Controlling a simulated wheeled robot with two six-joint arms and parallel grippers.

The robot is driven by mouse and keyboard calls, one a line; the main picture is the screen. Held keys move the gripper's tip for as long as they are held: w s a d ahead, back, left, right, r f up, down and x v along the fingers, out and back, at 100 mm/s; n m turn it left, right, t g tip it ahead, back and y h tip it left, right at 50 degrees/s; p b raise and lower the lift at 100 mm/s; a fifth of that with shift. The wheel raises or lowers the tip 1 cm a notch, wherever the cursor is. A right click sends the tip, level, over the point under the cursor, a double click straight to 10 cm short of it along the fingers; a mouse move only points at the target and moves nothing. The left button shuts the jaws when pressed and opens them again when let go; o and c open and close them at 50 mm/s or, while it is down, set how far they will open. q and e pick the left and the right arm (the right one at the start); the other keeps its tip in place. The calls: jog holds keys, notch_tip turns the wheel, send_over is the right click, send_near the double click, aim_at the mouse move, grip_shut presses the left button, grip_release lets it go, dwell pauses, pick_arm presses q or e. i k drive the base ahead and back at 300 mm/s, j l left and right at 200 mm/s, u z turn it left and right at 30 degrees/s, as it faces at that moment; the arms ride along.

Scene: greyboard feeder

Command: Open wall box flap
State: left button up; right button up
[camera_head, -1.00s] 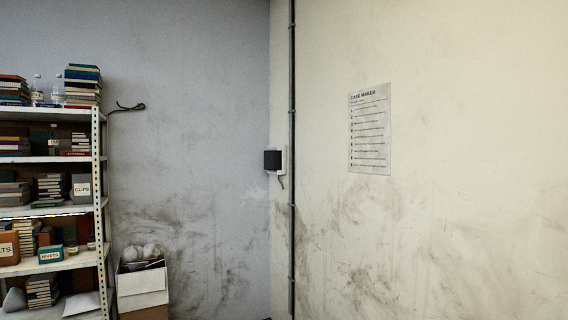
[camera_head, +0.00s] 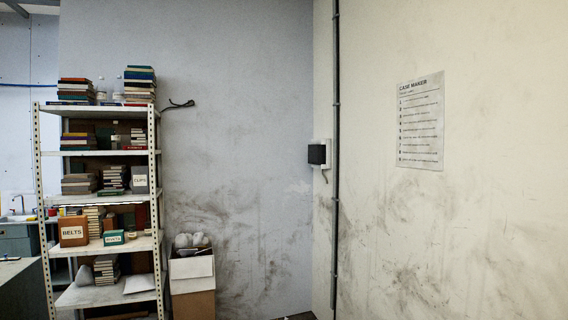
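A small wall box (camera_head: 319,154) with a dark front and a pale body is mounted at the corner where the grey wall meets the cream wall, left of a vertical conduit. A short dark cord hangs below it. The dark front appears to cover the box; whether it is the flap, and any gap at its edge, is too small to tell. Neither of my grippers is in view.
A metal shelf (camera_head: 154,185) with books and boxes stands at the left. A cardboard box (camera_head: 192,285) with crumpled contents stands beside it. A dark conduit (camera_head: 336,100) runs down the corner. A printed notice (camera_head: 421,122) hangs on the right wall.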

aim_at(317, 154)
jog(key=i+u, duration=0.1)
jog(key=i, duration=4.9)
